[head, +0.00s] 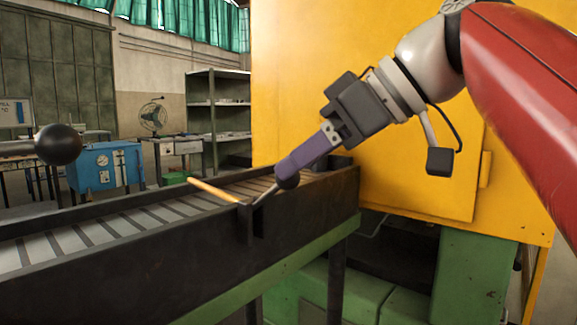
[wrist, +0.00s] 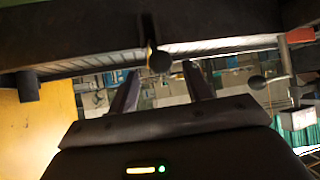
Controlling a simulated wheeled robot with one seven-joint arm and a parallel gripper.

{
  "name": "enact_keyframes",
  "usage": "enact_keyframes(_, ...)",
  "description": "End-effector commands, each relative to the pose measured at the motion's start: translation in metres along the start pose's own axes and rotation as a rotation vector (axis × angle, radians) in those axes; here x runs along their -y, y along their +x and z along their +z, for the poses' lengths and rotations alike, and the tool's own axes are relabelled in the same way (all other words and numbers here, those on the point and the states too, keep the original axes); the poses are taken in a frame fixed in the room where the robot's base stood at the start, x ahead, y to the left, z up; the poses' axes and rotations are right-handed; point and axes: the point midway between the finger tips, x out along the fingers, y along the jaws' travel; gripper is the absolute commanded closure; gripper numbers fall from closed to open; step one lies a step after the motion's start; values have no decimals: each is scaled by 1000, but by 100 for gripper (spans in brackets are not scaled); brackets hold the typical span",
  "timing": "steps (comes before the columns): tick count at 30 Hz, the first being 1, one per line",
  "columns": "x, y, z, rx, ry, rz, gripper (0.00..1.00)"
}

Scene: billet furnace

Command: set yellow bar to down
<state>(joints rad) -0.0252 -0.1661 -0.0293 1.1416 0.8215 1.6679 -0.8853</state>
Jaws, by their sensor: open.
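The yellow bar (head: 214,191) is a thin rod over the roller conveyor (head: 130,271). It slopes up to the left from a dark bracket (head: 250,222) on the near side wall.
Another black ball knob (head: 58,144) on a rod stands at the left. The large yellow furnace housing (head: 400,190) is close behind and right of my gripper. A blue box (head: 105,166) and grey shelves (head: 218,120) stand farther back.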

Motion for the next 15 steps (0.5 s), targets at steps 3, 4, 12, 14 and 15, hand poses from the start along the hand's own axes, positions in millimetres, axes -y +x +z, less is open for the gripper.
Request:
enact_keyframes(3, -1, -20, -2, 0, 0, 1, 50)
enact_keyframes(4, -1, -24, -2, -1, 0, 1, 50)
enact_keyframes(12, 0, -37, 0, 0, 0, -2, 50)
enact_keyframes(14, 0, -37, 0, 0, 0, -2, 50)
enact_keyframes(15, 0, -36, 0, 0, 0, -2, 50)
